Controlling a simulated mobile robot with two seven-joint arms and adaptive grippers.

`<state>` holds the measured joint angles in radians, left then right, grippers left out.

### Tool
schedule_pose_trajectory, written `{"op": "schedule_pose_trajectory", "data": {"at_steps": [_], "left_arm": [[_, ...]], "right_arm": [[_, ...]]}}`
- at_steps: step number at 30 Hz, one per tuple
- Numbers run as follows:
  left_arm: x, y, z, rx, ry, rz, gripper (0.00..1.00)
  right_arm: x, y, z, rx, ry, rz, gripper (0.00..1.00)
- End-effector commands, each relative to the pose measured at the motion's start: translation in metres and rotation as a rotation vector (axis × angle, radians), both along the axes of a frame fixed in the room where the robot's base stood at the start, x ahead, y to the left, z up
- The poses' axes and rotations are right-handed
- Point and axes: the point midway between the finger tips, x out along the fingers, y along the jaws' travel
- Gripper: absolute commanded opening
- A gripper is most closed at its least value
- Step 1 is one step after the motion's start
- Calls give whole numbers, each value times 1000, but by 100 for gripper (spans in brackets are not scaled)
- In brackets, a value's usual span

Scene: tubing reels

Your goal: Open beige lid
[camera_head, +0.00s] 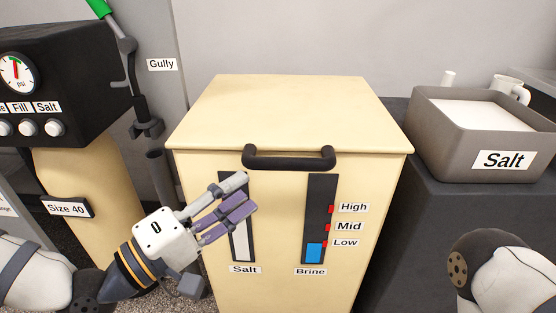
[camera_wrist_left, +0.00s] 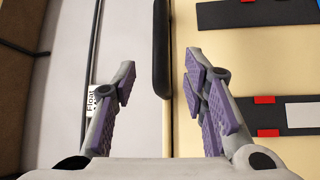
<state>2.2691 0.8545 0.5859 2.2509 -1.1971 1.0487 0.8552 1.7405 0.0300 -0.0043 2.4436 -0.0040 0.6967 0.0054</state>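The beige lid (camera_head: 285,112) lies shut on top of the beige cabinet (camera_head: 275,285). Its black bar handle (camera_head: 290,160) runs along the lid's front edge. My left gripper (camera_head: 241,194) is open and empty in front of the cabinet, below the handle's left end, and covers part of the Salt gauge. In the left wrist view the handle (camera_wrist_left: 161,45) lies between the lines of the two spread fingers (camera_wrist_left: 158,82), with neither finger seen touching it. My right arm shows at the lower right of the head view; its gripper is out of view.
The Brine gauge (camera_head: 316,225) is on the cabinet front. A grey Salt bin (camera_head: 465,140) stands on a dark block at right, near a white mug (camera_head: 511,88). A black gauge box (camera_head: 60,85) and a green-handled lever (camera_head: 101,8) stand at left.

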Motion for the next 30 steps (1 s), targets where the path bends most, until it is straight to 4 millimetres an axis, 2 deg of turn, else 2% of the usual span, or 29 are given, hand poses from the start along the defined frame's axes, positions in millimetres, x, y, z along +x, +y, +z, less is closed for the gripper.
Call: {"op": "schedule_pose_trajectory", "data": {"at_steps": [6, 12, 16, 23, 26, 28, 29, 30], "left_arm": [[38, -42, 8, 5, -2, -5, 40], [65, -68, 12, 5, 1, -3, 40], [72, -75, 13, 4, 2, -2, 40], [73, -76, 13, 5, 3, -1, 40], [73, -76, 13, 5, 3, -1, 22], [73, -76, 13, 5, 3, -1, 6], [73, -76, 13, 5, 3, -1, 0], [73, -76, 13, 5, 3, -1, 0]], "right_arm": [[2, 0, 3, 0, -6, 0, 40], [3, 0, 4, 1, -10, 0, 40], [3, 0, 4, 1, -11, 0, 40], [3, 0, 4, 1, -11, 0, 40], [3, 0, 4, 1, -11, 0, 40], [3, 0, 4, 1, -11, 0, 40], [3, 0, 4, 1, -11, 0, 40], [3, 0, 4, 1, -11, 0, 40]]}}
